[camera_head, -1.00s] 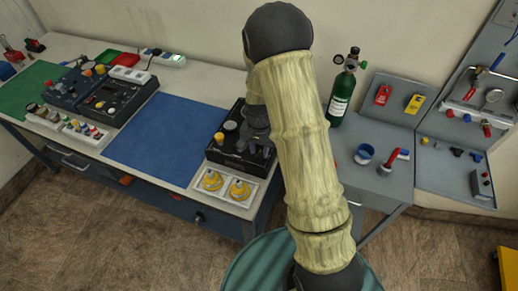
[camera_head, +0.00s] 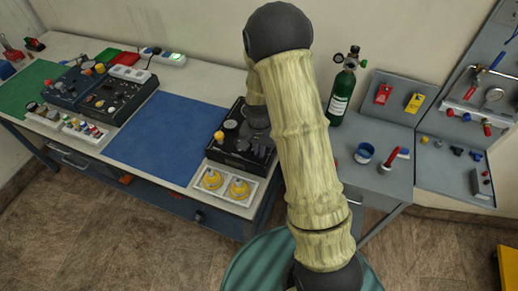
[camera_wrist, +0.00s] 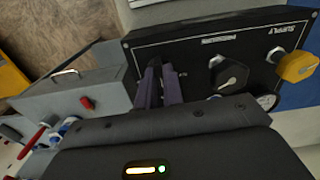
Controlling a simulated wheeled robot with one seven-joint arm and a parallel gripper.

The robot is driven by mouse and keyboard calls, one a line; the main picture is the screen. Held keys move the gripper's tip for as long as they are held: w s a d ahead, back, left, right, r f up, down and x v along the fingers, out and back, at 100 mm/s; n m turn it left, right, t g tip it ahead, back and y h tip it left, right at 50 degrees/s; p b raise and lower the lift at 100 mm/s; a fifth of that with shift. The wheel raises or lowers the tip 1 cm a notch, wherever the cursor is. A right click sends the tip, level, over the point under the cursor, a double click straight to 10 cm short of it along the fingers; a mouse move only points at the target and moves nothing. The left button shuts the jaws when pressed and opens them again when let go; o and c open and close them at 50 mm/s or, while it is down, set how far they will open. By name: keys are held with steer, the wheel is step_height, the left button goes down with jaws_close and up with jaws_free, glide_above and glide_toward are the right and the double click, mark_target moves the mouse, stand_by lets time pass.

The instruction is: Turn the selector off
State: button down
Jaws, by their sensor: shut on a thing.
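The black supply panel (camera_head: 228,155) stands at the right end of the bench, and its face fills the upper wrist view (camera_wrist: 200,48). My gripper (camera_wrist: 160,72) is at the panel's face, its two fingers close together and shut on a small part there. The fingers hide most of that part; it appears to be the selector. Beside the fingers is a black faceted knob (camera_wrist: 231,75). Further right are a yellow knob (camera_wrist: 297,67) and a partly hidden round gauge (camera_wrist: 267,101). In the head view my arm covers the panel's right side.
Two yellow fittings (camera_head: 226,185) sit in a white tray in front of the panel. A blue mat (camera_head: 155,137) lies clear to the left. A green cylinder (camera_head: 342,93) and a grey side table (camera_head: 372,165) with a blue cup (camera_head: 364,153) stand to the right.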

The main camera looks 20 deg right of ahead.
steer(key=n, duration=0.5)
steer(key=shift+n+b, duration=0.3)
steer(key=shift+b, duration=0.05)
steer(key=n, duration=0.5)
steer(key=shift+w+r+n, duration=0.1)
steer(key=shift+n, duration=0.3)
steer(key=c, duration=1.5)
jaws_free()
step_height(320, 180, up, 17)
steer(key=shift+r+b, duration=0.2)
steer(key=shift+b, duration=0.5)
